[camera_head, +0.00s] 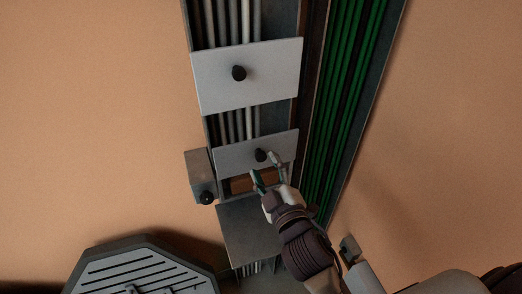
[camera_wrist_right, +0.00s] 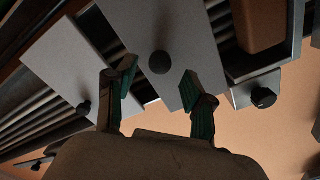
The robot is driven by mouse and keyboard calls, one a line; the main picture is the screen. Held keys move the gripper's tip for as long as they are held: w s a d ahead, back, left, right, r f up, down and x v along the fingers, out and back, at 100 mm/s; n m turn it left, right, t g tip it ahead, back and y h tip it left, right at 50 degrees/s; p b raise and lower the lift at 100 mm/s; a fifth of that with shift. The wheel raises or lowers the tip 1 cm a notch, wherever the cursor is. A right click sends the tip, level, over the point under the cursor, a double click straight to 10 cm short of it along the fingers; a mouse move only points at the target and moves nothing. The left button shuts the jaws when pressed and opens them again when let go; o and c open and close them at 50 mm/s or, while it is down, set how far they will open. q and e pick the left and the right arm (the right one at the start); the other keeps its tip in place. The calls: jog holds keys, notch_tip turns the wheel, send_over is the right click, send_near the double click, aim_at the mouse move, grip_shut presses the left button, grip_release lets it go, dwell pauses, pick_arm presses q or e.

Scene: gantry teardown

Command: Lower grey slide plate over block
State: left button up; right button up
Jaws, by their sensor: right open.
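Two grey slide plates sit across the upright rail channel. The upper plate (camera_head: 275,65) has a black knob (camera_head: 239,73). The lower plate (camera_head: 232,158) has its own black knob (camera_head: 260,155). A brown block (camera_head: 240,185) shows just below the lower plate's bottom edge; it also shows at the top right of the wrist view (camera_wrist_right: 262,22). The plate does not cover the visible part. My right gripper (camera_head: 264,167) is open, with its fingers on either side of the lower knob. In the wrist view the knob (camera_wrist_right: 160,62) lies between the fingertips, with no visible grip. My left gripper is out of view.
A small grey box with a black knob (camera_head: 198,165) sticks out left of the channel. A dark grey panel (camera_head: 247,225) lies below the block. Green cables (camera_head: 345,90) run along the right side. A slatted octagonal unit (camera_head: 140,270) stands at the bottom left.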

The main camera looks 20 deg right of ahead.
aim_at(262, 158)
jog(key=shift+w+p, duration=0.5)
jog(key=shift+w, duration=1.5)
grip_shut()
